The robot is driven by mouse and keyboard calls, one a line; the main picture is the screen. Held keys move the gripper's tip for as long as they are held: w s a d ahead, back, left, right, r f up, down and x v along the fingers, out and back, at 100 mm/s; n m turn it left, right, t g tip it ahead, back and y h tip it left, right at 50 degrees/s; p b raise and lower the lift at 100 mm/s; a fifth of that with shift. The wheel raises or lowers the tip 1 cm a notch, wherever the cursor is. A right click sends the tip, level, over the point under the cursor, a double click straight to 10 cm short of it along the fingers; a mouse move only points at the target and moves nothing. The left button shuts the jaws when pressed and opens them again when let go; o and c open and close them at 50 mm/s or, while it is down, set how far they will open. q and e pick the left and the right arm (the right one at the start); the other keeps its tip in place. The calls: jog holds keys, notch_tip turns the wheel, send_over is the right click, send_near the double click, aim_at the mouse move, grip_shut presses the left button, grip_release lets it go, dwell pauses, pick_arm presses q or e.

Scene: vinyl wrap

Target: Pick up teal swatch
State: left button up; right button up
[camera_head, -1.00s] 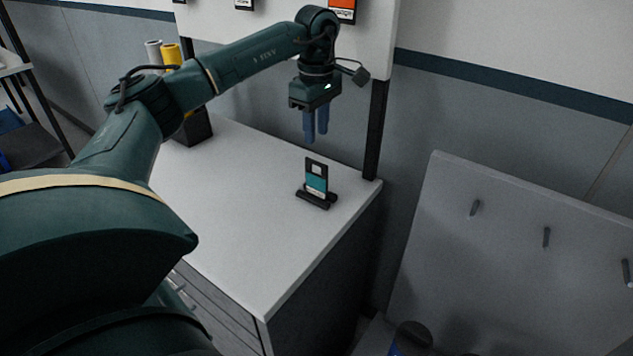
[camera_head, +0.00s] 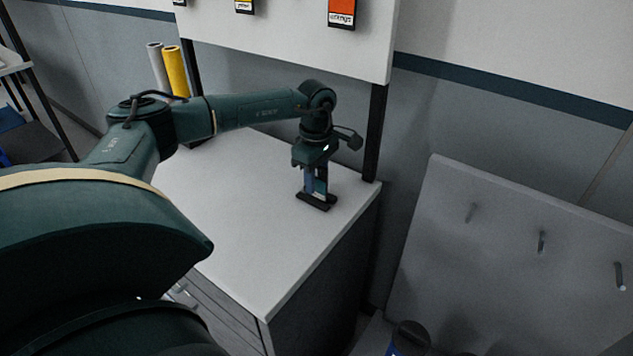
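The teal swatch (camera_head: 320,187) stands upright in a small black holder (camera_head: 316,201) on the white worktop, near its right edge. My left gripper (camera_head: 316,183) points down over the swatch, with its blue fingers reaching down at the swatch's upper part. The fingers and the gripper body hide much of the swatch. I cannot tell whether the fingers touch it or are closed on it. My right gripper is not in view.
The worktop (camera_head: 240,230) is clear to the left of the holder. A white board with hanging swatches, one of them orange (camera_head: 342,12), rises behind. Yellow (camera_head: 175,72) and grey rolls stand at the back left. A grey panel with pegs (camera_head: 541,242) leans at right.

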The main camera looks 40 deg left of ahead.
pick_arm(q)
jog(key=shift+c, duration=0.4)
grip_shut()
jog(key=shift+r, duration=0.1)
